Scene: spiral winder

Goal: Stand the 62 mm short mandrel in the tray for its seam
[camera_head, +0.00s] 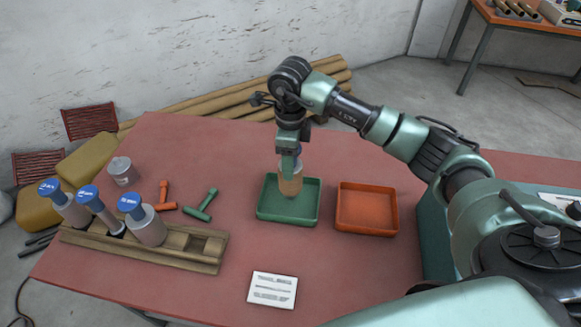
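A short tan cylinder (290,184), which fits the short mandrel though no size mark is legible, is upright within the green tray (268,214). My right gripper (289,163) points down from above with its fingers at the cylinder's top and seems shut on it. The fingers partly hide the top. I cannot tell whether its base touches the tray floor. An empty orange-red tray (367,228) lies to the right of the green one. My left gripper is not in view.
A wooden rack (150,252) at the left holds three grey, blue-topped mandrels (146,226) and has an empty square slot at its right end.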

